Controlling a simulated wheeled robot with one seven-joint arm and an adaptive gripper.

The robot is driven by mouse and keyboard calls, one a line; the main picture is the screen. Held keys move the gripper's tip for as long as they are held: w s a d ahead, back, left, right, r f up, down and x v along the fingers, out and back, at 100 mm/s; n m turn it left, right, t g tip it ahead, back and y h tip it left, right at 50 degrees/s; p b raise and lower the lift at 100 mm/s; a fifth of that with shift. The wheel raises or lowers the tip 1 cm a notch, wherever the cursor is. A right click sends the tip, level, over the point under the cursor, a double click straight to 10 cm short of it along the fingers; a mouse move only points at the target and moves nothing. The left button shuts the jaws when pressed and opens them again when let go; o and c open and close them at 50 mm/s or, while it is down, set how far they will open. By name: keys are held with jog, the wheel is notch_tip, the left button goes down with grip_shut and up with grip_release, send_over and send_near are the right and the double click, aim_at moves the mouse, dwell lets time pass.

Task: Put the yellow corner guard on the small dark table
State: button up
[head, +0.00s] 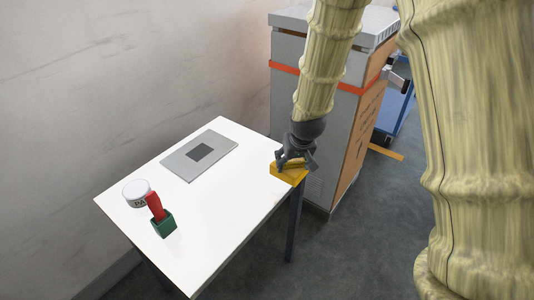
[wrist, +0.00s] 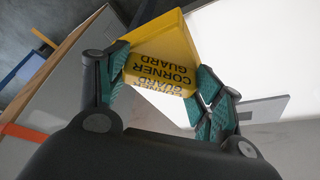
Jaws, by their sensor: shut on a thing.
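The yellow corner guard (head: 288,175) is at the right corner of a white-topped table. In the wrist view the corner guard (wrist: 165,48) shows black "CORNER GUARD" lettering and sits between the teal finger pads. My gripper (head: 295,162) is shut on it from above; it also shows in the wrist view (wrist: 163,82). I cannot tell whether the guard touches the tabletop. No small dark table can be made out; the table (head: 215,205) in view has a white top and dark legs.
On the white table are a grey plate (head: 178,162) with a dark square, a white roll (head: 133,190), and a red item (head: 156,206) in a green holder (head: 164,226). A grey cabinet (head: 318,85) with an orange band stands behind.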

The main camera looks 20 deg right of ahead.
jog(key=shift+w+a+f+p, duration=0.55)
jog(key=shift+w+f, duration=0.2)
jog(key=shift+w, duration=0.9)
jog(key=shift+w+a+f+p, duration=0.45)
jog(key=shift+w+a+f, duration=0.25)
jog(key=shift+w, duration=1)
jog(key=shift+w+a+f+p, duration=0.55)
jog(key=shift+w+f, duration=0.2)
jog(key=shift+w, duration=0.9)
jog(key=shift+f, duration=0.15)
jog(key=o, duration=1)
jog(key=shift+r, duration=0.2)
jog(key=shift+b+v, duration=0.9)
jog(key=shift+v, duration=5)
